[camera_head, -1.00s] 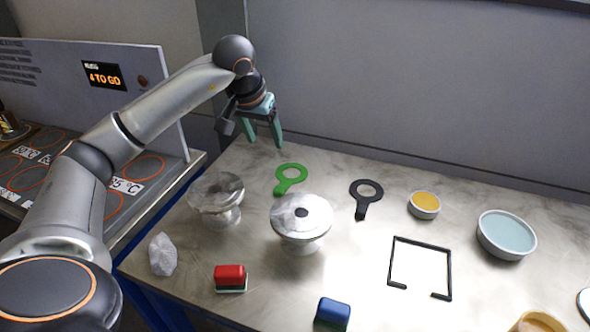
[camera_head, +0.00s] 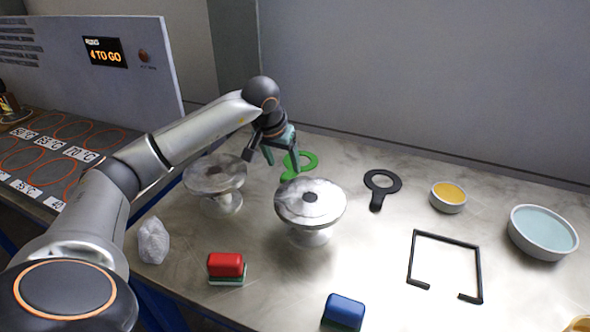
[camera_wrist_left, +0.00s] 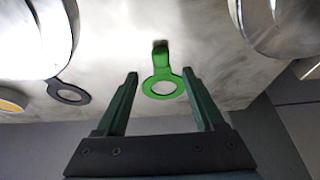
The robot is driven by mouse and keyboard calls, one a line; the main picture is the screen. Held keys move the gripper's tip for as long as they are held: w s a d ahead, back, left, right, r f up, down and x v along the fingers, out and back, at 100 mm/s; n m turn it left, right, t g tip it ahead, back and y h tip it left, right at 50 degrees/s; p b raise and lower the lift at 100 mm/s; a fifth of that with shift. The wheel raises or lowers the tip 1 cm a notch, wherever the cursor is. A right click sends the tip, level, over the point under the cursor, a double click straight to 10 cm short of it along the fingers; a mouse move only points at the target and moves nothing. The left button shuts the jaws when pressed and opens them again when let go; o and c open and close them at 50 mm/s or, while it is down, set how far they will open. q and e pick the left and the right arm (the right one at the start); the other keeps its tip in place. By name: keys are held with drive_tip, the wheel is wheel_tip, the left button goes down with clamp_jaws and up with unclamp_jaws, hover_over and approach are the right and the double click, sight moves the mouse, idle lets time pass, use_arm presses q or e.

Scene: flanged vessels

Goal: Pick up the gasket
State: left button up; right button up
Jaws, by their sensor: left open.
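A flat green ring gasket with a tab handle (camera_head: 313,162) lies on the metal table behind the two flanged vessels. A similar black ring gasket (camera_head: 377,201) lies to its right. My left gripper (camera_head: 282,166) is open and empty above the green gasket and partly covers it. In the left wrist view, the green gasket (camera_wrist_left: 160,62) shows between and beyond the open fingers (camera_wrist_left: 159,74), its tab pointing away. I see no contact between them. The black gasket (camera_wrist_left: 72,94) shows at the left there. My right gripper is not in view.
Two flanged vessels stand close in front, one at left (camera_head: 214,175) and one nearer the middle (camera_head: 322,205). A wall stands behind the table.

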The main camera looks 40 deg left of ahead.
sight(288, 173)
use_arm(q)
drive_tip(key=x, duration=0.5)
drive_tip(key=shift+w+a+f, duration=0.15)
drive_tip(key=shift+w+f, duration=0.05)
drive_tip(key=shift+w, duration=0.1)
drive_tip(key=shift+c, duration=0.2)
clamp_jaws()
drive_tip(key=shift+r, duration=0.1)
